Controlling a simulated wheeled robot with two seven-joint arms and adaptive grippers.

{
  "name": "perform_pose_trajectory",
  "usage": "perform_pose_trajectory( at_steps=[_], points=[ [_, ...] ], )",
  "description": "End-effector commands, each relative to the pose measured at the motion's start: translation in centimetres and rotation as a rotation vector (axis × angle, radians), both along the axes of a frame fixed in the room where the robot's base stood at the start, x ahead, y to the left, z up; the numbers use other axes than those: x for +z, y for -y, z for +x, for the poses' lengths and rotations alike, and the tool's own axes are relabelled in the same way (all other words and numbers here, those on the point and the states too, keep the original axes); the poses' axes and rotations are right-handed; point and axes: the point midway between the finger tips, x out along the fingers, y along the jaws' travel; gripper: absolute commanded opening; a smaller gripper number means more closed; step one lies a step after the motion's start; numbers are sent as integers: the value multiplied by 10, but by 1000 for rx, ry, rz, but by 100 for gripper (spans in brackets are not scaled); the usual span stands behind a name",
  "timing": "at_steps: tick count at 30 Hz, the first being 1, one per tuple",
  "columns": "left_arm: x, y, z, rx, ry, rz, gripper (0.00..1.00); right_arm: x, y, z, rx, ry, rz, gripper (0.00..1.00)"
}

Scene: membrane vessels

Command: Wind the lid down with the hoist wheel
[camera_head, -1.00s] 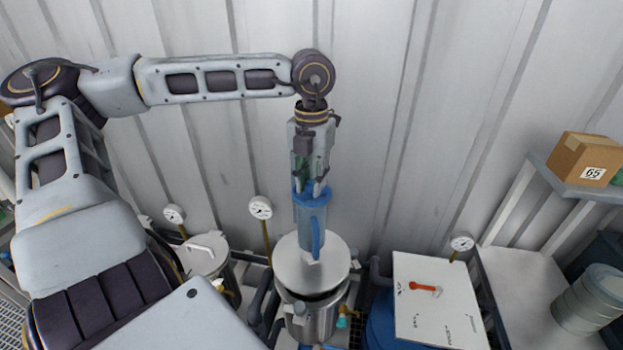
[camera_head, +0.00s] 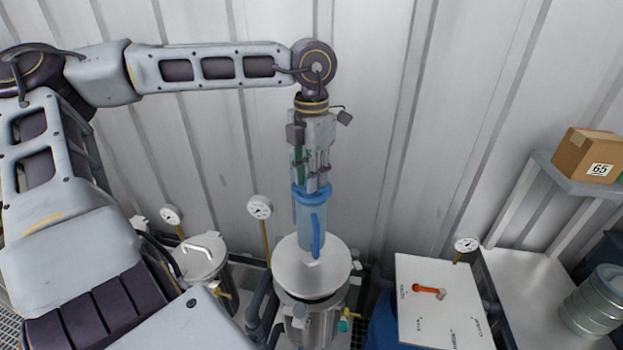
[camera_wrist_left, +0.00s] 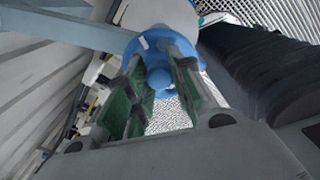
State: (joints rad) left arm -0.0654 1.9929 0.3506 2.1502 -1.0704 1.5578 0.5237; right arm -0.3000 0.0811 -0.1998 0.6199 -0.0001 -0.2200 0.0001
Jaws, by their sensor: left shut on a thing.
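The blue hoist wheel (camera_head: 325,197) sits on top of an upright blue hoist body (camera_head: 308,230). In the wrist view the wheel (camera_wrist_left: 138,48) lies beyond the fingers, with a round blue knob (camera_wrist_left: 159,79) between the green pads. My left gripper (camera_head: 314,186) points straight down and is shut on the hoist wheel; it also shows in the wrist view (camera_wrist_left: 157,92). Below the hoist is the round steel lid (camera_head: 300,275), level over the open steel vessel (camera_head: 318,327). How far the lid is from the rim is hard to tell. My right gripper is out of view.
A second lidded vessel (camera_head: 202,260) stands to the left, with gauges (camera_head: 260,207) on brass stems behind. A white panel (camera_head: 440,315) with a red lever (camera_head: 426,289) is at right. A box marked 65 (camera_head: 585,157) sits on a shelf. The corrugated wall is close behind.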

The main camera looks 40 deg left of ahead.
Motion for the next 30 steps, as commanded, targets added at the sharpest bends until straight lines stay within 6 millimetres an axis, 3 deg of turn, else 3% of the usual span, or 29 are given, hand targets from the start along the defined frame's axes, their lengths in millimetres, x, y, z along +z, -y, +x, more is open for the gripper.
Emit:
perform_pose_trajectory(
  at_steps=[30],
  points=[
    [1, 0, 1, -761, 3, 0, 0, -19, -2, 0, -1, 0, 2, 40]
  ],
)
